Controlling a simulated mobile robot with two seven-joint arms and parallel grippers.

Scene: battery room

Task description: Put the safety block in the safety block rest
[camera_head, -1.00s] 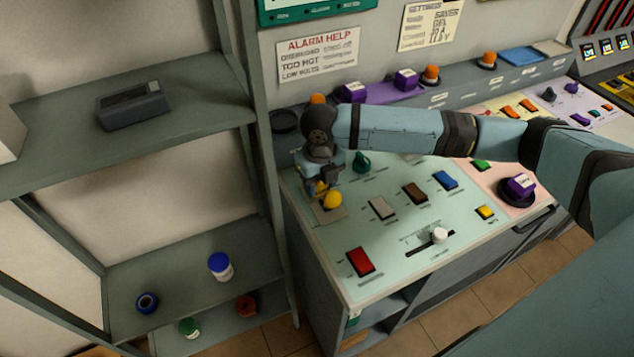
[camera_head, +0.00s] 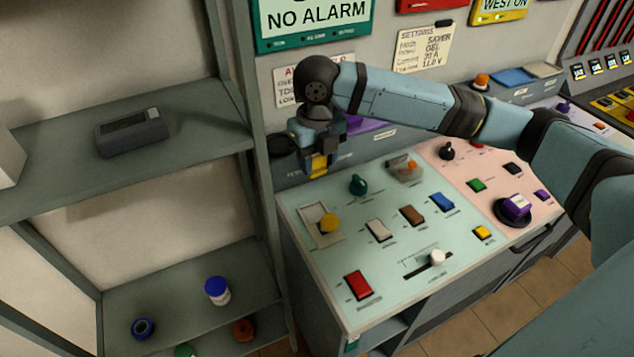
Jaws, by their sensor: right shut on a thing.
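My right gripper (camera_head: 318,160) is shut on a small yellow block (camera_head: 319,166), which seems to be the safety block. It holds the block above the back left of the pale green panel, in front of the grey rear ledge. The gripper hides part of the block. I cannot tell for certain which part is the safety block rest. My left gripper is not in view.
A grey shelf unit (camera_head: 200,145) stands close on the left.

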